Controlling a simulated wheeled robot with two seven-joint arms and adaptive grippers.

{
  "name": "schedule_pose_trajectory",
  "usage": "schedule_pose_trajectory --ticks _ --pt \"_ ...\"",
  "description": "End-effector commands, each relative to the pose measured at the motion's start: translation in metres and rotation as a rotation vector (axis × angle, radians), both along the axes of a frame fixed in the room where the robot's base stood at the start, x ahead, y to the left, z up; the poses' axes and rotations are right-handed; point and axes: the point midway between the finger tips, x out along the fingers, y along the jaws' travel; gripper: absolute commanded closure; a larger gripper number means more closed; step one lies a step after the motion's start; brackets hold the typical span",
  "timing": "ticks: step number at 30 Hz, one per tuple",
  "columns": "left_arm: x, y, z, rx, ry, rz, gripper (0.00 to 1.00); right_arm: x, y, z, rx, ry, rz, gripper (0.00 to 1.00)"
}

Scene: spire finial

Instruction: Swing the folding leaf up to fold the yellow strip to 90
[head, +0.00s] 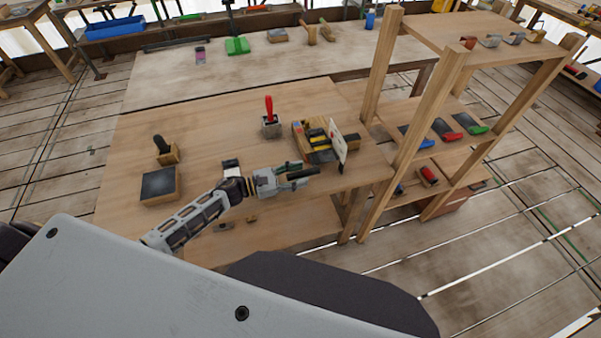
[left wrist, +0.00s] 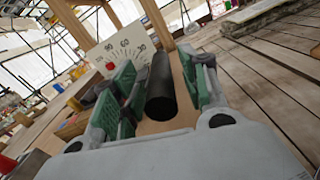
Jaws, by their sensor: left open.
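The folding device (head: 300,128) stands at the right of the wooden bench, with yellow and black parts. Which yellow part is the strip I cannot tell. A white dial plate (head: 339,145) stands upright at its right end; in the left wrist view the dial (left wrist: 122,48) shows 90, 60 and 30. A black round handle bar (left wrist: 162,88) lies between the two green-padded fingers of my left gripper (left wrist: 158,92), with the fingers apart around it. In the head view my left gripper (head: 300,173) is in front of the device. The leaf itself is mostly hidden. My right gripper is out of view.
A red-handled tool in a block (head: 269,118) stands left of the device. A dark-topped block (head: 160,185) and a black-handled piece (head: 164,150) are farther left. A wooden shelf rack (head: 378,75) stands close on the right. The bench's middle left is clear.

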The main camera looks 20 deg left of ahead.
Motion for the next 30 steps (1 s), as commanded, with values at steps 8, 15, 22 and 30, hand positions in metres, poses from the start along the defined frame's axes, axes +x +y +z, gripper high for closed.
schedule_pose_trajectory --ticks 8,15,22,30 --pt "0.0055 -0.0088 0.0004 0.000 -0.001 -0.001 0.56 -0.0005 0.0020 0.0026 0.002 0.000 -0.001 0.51" --pt "0.0055 -0.0091 -0.0001 0.000 0.000 -0.001 0.56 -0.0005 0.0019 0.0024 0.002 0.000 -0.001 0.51" --pt "0.0053 -0.0089 -0.0001 0.000 0.000 -0.001 0.81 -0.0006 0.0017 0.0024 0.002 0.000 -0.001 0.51" --pt "0.0053 -0.0089 -0.0001 0.000 0.000 -0.001 1.00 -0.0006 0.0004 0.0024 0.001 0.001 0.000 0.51"
